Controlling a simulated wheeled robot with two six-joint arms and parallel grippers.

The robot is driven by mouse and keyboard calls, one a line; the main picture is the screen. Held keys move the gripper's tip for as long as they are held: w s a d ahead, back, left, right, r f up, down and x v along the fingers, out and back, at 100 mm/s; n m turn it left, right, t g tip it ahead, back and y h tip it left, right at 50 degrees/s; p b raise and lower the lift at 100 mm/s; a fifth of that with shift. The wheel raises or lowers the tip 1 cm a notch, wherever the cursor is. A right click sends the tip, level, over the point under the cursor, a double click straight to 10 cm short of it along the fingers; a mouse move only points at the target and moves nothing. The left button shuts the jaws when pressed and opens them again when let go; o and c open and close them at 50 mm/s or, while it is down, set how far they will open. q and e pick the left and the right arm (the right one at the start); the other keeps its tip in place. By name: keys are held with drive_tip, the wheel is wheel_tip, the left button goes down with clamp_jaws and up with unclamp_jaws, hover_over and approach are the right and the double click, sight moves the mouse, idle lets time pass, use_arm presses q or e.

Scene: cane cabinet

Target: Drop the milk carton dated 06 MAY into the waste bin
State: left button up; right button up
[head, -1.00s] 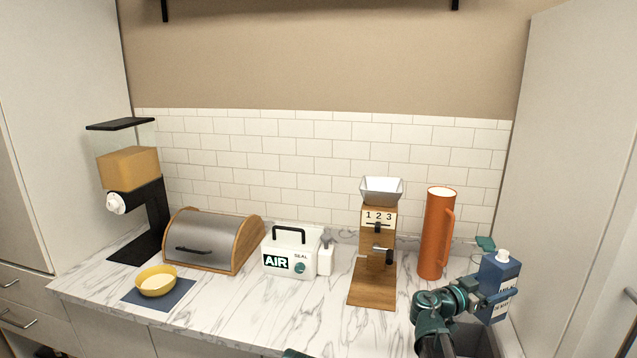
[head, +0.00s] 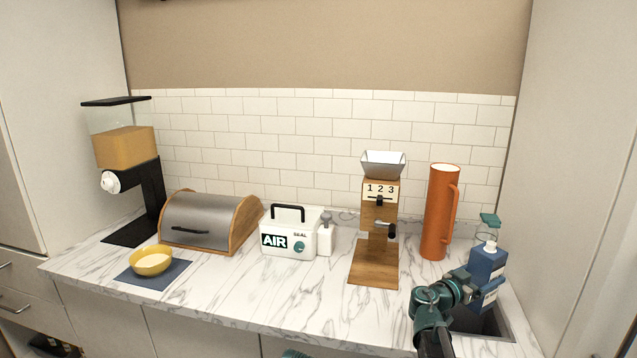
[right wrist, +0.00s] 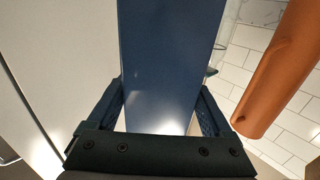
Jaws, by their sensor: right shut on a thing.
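The carton is roughly upright and slightly tilted. In the right wrist view the carton (right wrist: 172,60) fills the space between the fingers of my right gripper (right wrist: 160,108), which is shut on it. Its label is partly hidden by the gripper, and no date can be read. No waste bin is visible.
An orange jug (head: 438,215) stands left of the carton, beside a wooden grinder (head: 376,262). A tall pale cabinet side (head: 575,180) is close on the right. The counter's front middle is clear.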

wheel_tip(320, 180, down, 4)
drive_tip(key=b, duration=0.2)
drive_tip(key=shift+r+b, duration=0.25)
drive_tip(key=shift+b, duration=0.1)
drive_tip(key=o, duration=1.4)
drive_tip(key=shift+c, duration=0.2)
drive_tip(key=v, duration=1.3)
drive_tip(key=shift+s+a, duration=0.2)
drive_tip(key=shift+a, duration=0.15)
drive_tip(key=x, duration=1.4)
drive_tip(key=shift+r, duration=0.1)
